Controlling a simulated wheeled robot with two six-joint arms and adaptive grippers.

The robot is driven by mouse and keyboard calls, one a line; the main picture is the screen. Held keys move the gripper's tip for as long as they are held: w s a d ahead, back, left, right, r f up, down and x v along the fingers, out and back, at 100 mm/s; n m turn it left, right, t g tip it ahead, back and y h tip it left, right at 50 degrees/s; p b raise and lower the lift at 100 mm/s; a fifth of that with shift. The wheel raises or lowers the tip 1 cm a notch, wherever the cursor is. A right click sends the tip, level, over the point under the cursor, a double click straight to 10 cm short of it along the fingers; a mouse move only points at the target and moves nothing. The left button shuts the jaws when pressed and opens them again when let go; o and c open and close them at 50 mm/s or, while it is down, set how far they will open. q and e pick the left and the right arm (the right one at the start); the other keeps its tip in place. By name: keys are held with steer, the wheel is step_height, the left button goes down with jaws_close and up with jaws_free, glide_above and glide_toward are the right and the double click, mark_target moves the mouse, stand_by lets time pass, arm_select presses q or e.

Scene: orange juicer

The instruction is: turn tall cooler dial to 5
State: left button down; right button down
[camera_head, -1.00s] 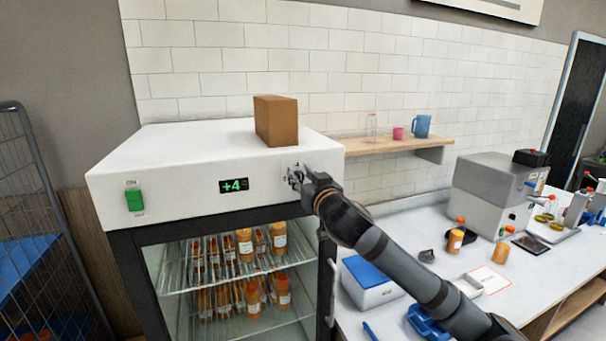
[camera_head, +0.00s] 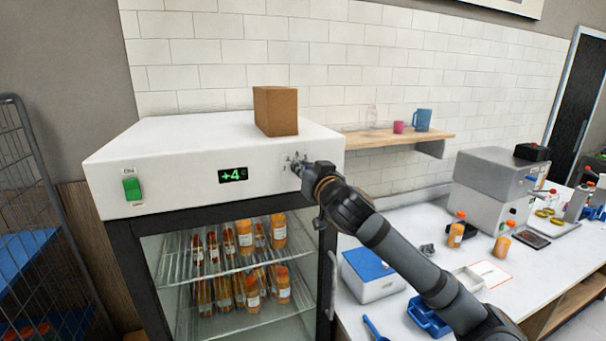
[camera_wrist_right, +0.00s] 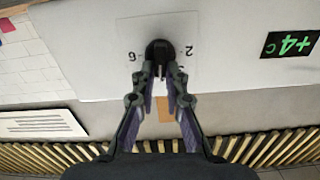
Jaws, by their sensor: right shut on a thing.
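The tall cooler (camera_head: 210,150) is a white-topped cabinet with a glass door and bottles inside. Its green display (camera_head: 233,175) reads +4. The black dial (camera_wrist_right: 159,50) sits on the front panel, with a 6 and a 2 printed at either side of it in the right wrist view; other numbers are hidden or too small to read. My right gripper (camera_wrist_right: 160,72) is at the panel, its fingertips shut on the dial. In the head view the right gripper (camera_head: 303,168) covers most of the dial. My left gripper is not in view.
A brown box (camera_head: 275,111) stands on top of the cooler. A green switch (camera_head: 132,188) is at the panel's left. A wall shelf (camera_head: 400,142) and a counter with a blue-lidded box (camera_head: 370,270) and bottles lie to the right. A wire cage stands at the left.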

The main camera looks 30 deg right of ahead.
steer(key=shift+s+d+f+m+b, duration=0.1)
steer(key=shift+d+m+b, duration=0.1)
steer(key=shift+m+b, duration=1.9)
steer(key=shift+d+f+m+b, duration=0.1)
steer(key=shift+d+m+b, duration=0.05)
steer(key=shift+m+b, duration=1.95)
steer(key=shift+n+b, duration=0.4)
steer(key=c, duration=1.4)
jaws_free()
steer(key=shift+r, duration=0.1)
step_height(320, 180, up, 10)
steer(key=shift+f, duration=0.1)
